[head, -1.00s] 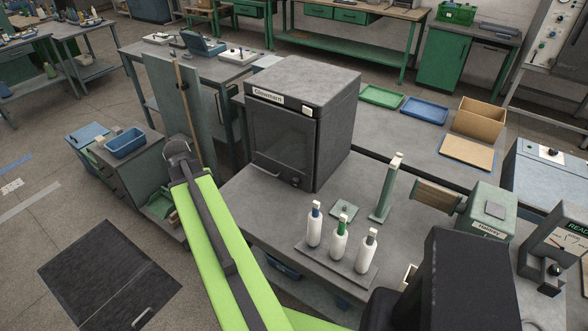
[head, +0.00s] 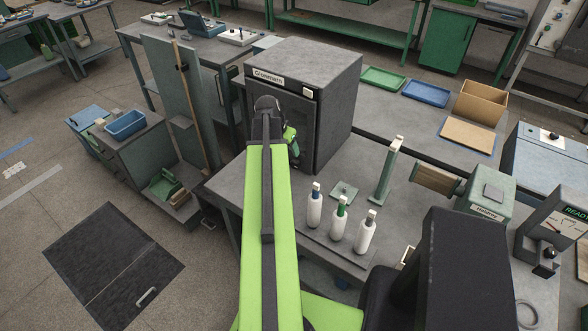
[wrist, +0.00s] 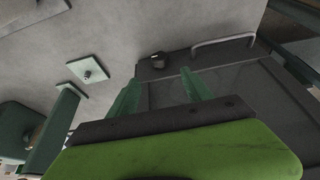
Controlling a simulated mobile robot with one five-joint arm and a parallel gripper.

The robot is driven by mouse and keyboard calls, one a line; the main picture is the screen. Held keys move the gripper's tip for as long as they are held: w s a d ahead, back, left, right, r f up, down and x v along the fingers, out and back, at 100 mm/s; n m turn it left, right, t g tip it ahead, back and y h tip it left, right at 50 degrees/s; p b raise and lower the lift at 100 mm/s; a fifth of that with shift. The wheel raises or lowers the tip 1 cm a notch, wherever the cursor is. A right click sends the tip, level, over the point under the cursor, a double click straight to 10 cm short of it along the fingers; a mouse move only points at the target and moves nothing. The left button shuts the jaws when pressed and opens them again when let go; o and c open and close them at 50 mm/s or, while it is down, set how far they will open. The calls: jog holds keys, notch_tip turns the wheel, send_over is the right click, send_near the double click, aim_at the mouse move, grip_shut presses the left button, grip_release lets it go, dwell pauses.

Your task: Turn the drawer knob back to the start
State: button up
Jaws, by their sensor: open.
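The grey box labelled Glowmann (head: 335,75) stands on the bench with a dark front. In the wrist view, a small black knob (wrist: 158,60) sits on that dark front near a corner, beside a bar handle (wrist: 222,42). My gripper (wrist: 160,80) is open, its two green fingers apart and pointing toward the front panel. The knob shows beyond the fingertips, between them in the picture; I see no contact. In the head view my gripper (head: 292,150) is in front of the box, partly hidden by my arm, and the knob is hidden there.
A grey-green machine (head: 487,200) stands further right.

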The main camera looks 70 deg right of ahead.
aim_at(294, 161)
jog(key=b+x, duration=0.9)
jog(key=x, duration=0.3)
jog(key=shift+f+b, duration=0.15)
jog(key=shift+b, duration=0.2)
jog(key=shift+d, duration=0.1)
